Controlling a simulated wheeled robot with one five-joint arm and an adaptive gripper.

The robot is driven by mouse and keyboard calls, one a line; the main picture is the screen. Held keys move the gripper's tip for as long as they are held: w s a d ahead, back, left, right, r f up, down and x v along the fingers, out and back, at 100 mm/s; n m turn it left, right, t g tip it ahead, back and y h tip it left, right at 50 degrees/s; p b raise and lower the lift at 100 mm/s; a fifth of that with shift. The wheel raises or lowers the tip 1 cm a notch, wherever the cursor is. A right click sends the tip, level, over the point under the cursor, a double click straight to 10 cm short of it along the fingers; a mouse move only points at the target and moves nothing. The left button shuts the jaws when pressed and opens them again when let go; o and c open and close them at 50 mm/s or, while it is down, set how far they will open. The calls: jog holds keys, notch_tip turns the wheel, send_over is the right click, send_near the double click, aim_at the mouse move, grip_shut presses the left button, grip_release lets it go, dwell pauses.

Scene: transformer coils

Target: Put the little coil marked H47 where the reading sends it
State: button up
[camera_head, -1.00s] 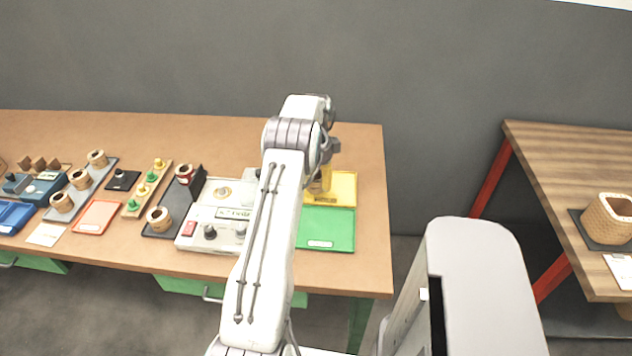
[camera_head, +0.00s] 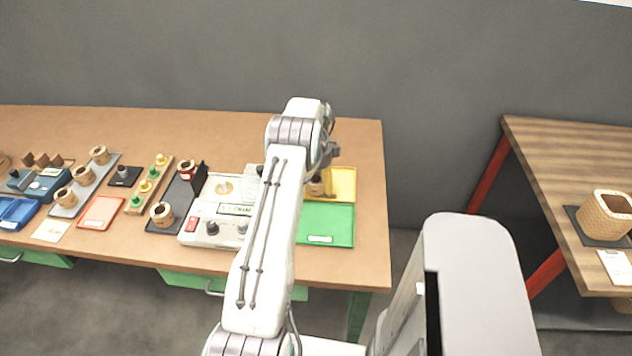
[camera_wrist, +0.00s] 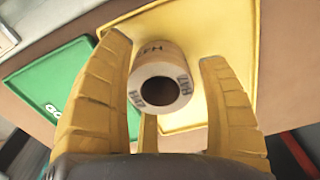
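The little coil (camera_wrist: 158,85), a pale ring with a dark bore and H47-like lettering, is over the yellow tray (camera_wrist: 225,50) in the wrist view. It seems to stand on the tray. My gripper (camera_wrist: 165,50) has its yellow fingers spread on both sides of the coil, with a gap at the right finger. Contact at the left finger cannot be told. In the head view my gripper (camera_head: 324,180) is over the left part of the yellow tray (camera_head: 345,184). The meter (camera_head: 212,232) has a greenish display, too small to read and partly behind my arm.
The green tray (camera_head: 325,226) lies in front of the yellow one. A red-orange tray (camera_head: 101,213), a dark holder with coils (camera_head: 162,214), a peg strip (camera_head: 148,185) and a blue tray (camera_head: 14,213) are to the left. A wooden table (camera_head: 565,150) with a basket (camera_head: 606,215) is at right.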

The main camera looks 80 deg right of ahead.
jog(key=shift+o, duration=0.6)
jog(key=shift+r, duration=0.2)
notch_tip(320, 180, up, 12)
jog(key=b, duration=0.3)
